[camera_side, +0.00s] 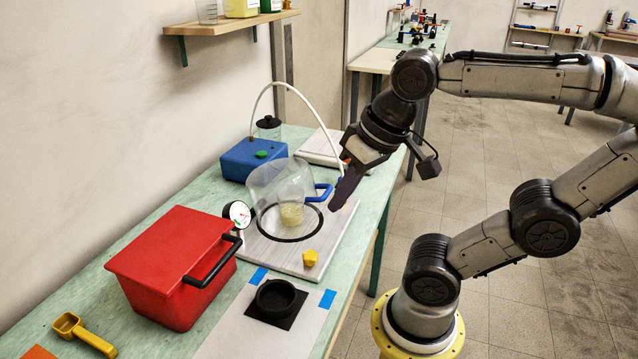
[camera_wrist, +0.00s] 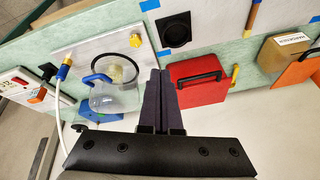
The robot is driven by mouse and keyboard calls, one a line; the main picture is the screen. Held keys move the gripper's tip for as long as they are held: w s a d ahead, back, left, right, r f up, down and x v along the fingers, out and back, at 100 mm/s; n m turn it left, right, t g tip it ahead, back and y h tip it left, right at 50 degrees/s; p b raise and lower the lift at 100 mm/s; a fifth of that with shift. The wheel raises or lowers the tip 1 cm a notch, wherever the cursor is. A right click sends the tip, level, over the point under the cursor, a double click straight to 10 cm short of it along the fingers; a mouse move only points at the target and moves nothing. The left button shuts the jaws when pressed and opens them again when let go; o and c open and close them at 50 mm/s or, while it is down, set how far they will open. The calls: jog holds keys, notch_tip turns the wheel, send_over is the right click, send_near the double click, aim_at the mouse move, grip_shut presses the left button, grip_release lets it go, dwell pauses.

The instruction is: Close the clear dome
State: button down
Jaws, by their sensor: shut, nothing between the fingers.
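The clear dome (camera_side: 268,183) stands tilted open over a pale base plate (camera_side: 335,238) with a black ring (camera_side: 290,238). Its blue handle (camera_side: 322,192) sticks out to the right. A small beaker of yellowish stuff (camera_side: 291,211) stands within the ring, partly seen through the dome. My gripper (camera_side: 338,206) is shut and empty, and looks close to the handle in the side view. In the wrist view the dome (camera_wrist: 113,99) and handle (camera_wrist: 93,80) lie left of my fingers (camera_wrist: 158,75), apart from them.
A yellow knob (camera_side: 310,258) sits on the plate's front corner. A red box (camera_side: 172,265) stands left of the plate and a blue pump (camera_side: 250,158) behind it. A white hose (camera_side: 300,90) arches overhead. A gauge (camera_side: 238,212) is beside the dome.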

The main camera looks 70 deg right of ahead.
jog(key=w+d+r+m+g, duration=0.2)
jog(key=w+d+r+m, duration=0.2)
jog(key=r+m, duration=0.15)
jog(key=m+g, duration=0.4)
jog(key=m, duration=0.5)
send_over(328, 190)
jog(key=w, duration=0.1)
notch_tip(328, 190, down, 3)
jog(key=shift+n, duration=0.25)
jog(key=f, duration=1.3)
jog(key=shift+s, duration=0.35)
jog(key=s+f, duration=0.1)
jog(key=f+t, duration=0.1)
jog(key=f, duration=0.1)
jog(key=s+f+t, duration=0.1)
jog(key=f, duration=0.1)
jog(key=shift+s, duration=0.3)
jog(key=shift+s+f, duration=0.25)
jog(key=shift+f, duration=0.3)
